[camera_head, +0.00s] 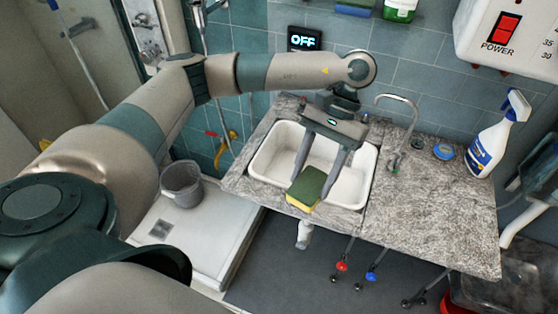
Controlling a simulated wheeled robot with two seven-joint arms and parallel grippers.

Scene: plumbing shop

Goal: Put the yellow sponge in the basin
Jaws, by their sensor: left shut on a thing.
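The sponge (307,187), with a green top and a yellow lower side, is between the fingers of my left gripper (316,182). The gripper points down and is shut on the sponge. In the picture, the sponge overlaps the front rim of the white basin (350,192); I cannot tell how high above the rim it is. The basin is set into a grey speckled counter, and its visible inside looks empty. The gripper body and fingers hide part of the basin. My right gripper is not seen.
A curved faucet (400,125) stands right of the basin. A spray bottle (495,140) and a blue round item (444,151) stand farther right on the counter (430,215). A grey bucket (181,184) is on the shower tray at left. The counter's front right is clear.

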